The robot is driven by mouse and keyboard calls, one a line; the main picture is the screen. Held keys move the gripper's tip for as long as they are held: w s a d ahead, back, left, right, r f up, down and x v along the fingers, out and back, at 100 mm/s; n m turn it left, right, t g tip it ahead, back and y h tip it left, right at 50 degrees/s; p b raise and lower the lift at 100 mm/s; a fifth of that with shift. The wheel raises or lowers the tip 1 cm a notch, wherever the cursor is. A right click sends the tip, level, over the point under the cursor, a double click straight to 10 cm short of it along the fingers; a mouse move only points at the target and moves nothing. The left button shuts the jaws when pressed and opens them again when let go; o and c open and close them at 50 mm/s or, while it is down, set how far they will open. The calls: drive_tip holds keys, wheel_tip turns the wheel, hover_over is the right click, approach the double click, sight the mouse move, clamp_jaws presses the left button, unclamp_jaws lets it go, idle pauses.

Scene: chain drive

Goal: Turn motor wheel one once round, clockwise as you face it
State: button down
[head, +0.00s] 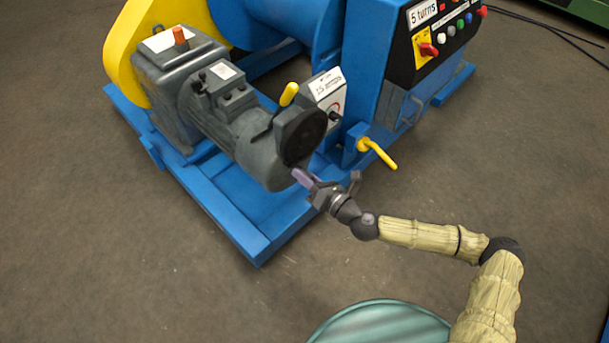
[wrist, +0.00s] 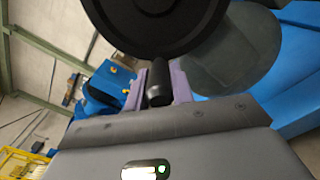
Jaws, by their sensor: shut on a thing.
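The motor wheel (head: 303,132) is a dark disc on the near end of a grey motor (head: 228,110). In the wrist view the black wheel (wrist: 155,28) fills the top of the picture. A short black handle (wrist: 158,84) sticks out from its lower rim towards the camera. My gripper (head: 302,178) is at the wheel's lower edge in the head view. In the wrist view its purple fingers (wrist: 159,82) are on either side of the handle, shut on it. The handle is hidden in the head view.
A yellow lever (head: 380,154) juts out right of my gripper. A yellow knob (head: 289,93) stands above the wheel. A blue frame (head: 240,225) carries the motor. A control panel (head: 435,40) stands behind, at the upper right.

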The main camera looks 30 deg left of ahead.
drive_tip(key=shift+r, duration=0.15)
drive_tip(key=c, duration=1.2)
unclamp_jaws()
drive_tip(key=shift+r, duration=0.15)
drive_tip(key=p, duration=0.4)
approach(290, 140)
drive_tip(key=x, duration=0.4)
drive_tip(key=shift+a, duration=0.35)
drive_tip(key=shift+c, duration=0.5)
